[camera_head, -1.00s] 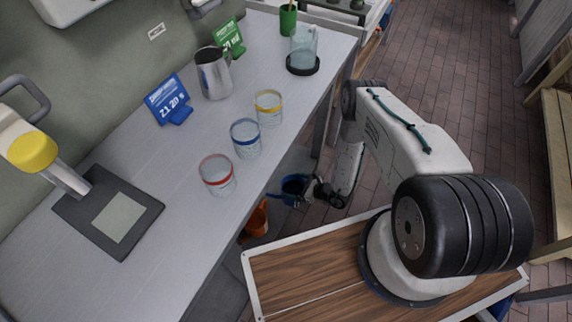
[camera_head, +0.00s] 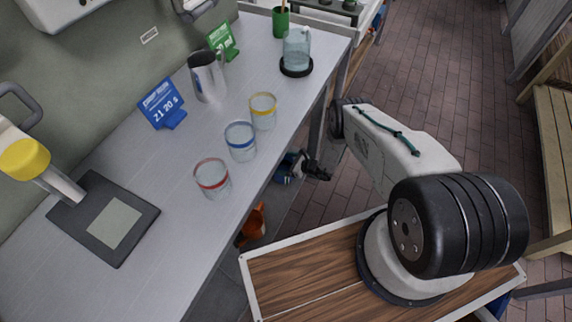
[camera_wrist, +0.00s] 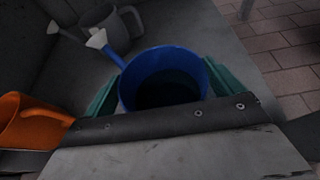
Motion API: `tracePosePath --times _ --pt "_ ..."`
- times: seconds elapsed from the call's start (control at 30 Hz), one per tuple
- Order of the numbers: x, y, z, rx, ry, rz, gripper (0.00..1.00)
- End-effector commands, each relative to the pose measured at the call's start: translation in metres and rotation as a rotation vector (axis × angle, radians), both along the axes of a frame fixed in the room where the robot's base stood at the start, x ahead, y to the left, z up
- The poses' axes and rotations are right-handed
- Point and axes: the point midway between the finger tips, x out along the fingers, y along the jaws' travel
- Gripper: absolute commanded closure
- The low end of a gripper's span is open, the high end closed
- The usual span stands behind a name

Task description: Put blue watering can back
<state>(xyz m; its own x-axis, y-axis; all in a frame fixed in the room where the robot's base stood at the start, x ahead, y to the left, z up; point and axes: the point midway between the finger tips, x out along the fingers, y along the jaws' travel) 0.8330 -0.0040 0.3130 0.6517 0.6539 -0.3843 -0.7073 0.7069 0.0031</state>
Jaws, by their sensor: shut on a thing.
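The blue watering can (camera_wrist: 204,73) is between the green fingers of my gripper (camera_wrist: 160,98) in the wrist view. I look down into its dark open top, and its spout with a pale rose points to the upper left. My gripper is shut on it. In the head view the blue can (camera_head: 284,170) shows only partly, low beside the workbench, with my gripper (camera_head: 299,168) at it. The bench edge hides part of it. I cannot tell whether the can touches the surface below.
An orange watering can (camera_wrist: 28,122) is at the left in the wrist view, and a grey can (camera_wrist: 122,24) is behind. The workbench (camera_head: 95,268) overhangs this low spot and holds several glass jars. Brick floor lies open to the right.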

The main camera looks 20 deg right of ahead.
Motion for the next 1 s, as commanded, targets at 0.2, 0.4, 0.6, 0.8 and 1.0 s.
tracePosePath --times 0.2,0.4,0.6,0.8,1.0 --pt "0.003 -0.001 -0.01 -0.001 -0.006 -0.001 0.78" --pt "0.003 -0.001 -0.01 0.0 -0.006 -0.002 0.78" --pt "0.002 -0.001 -0.014 0.0 -0.003 -0.001 0.0" --pt "0.002 -0.001 -0.013 0.0 -0.003 -0.001 0.0" --pt "-0.007 -0.012 -0.004 0.0 -0.003 -0.005 0.0"
